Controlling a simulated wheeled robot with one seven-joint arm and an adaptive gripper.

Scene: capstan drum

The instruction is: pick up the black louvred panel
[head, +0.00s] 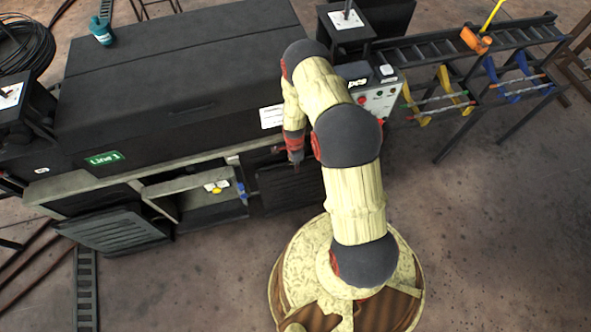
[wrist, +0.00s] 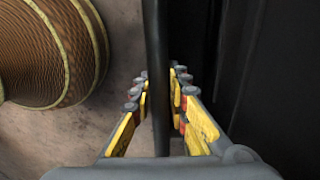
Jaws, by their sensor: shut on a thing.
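In the head view a black louvred panel (head: 292,188) stands at the front of the long black machine, below my wrist and partly hidden by my arm. In the wrist view my gripper (wrist: 160,82) has its yellow-padded fingers on both sides of a thin black edge (wrist: 155,35), which looks like the panel's rim. It is shut on that edge. The dark ribbed face (wrist: 265,60) shows to the right of it. My fingertips are too small to make out in the head view.
A second louvred panel (head: 115,231) slants out at the machine's lower left. An open shelf bay (head: 190,187) with small yellow and blue items lies between the panels. A control box (head: 377,98) and a rack (head: 450,95) stand at right. Bare floor (head: 490,220) lies front right.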

